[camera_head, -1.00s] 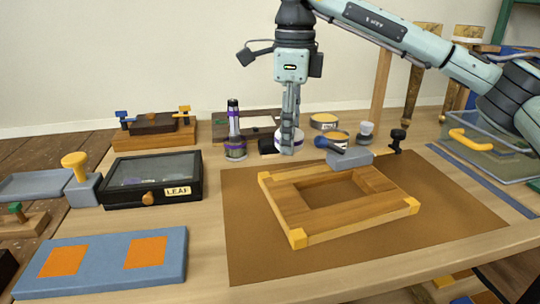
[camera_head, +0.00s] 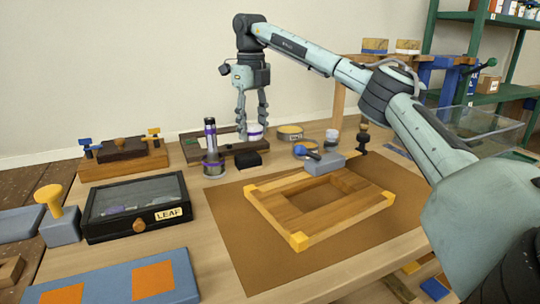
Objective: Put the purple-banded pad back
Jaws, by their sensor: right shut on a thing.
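The purple-banded pad (camera_head: 255,135), pale with a purple band, is between the fingertips of my right gripper (camera_head: 252,123). My right gripper points down and is shut on the pad. The pad is at the right part of a dark wooden tray (camera_head: 192,151) with a pale insert; I cannot tell whether it touches the tray. My left gripper is not in view.
A purple-banded bottle (camera_head: 212,162) and a small black block (camera_head: 248,159) stand in front of the tray. Round tins (camera_head: 290,133) are to its right. A wooden frame (camera_head: 275,220) lies on the brown mat (camera_head: 235,262). A glass-lidded LEAF box (camera_head: 135,226) is left.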

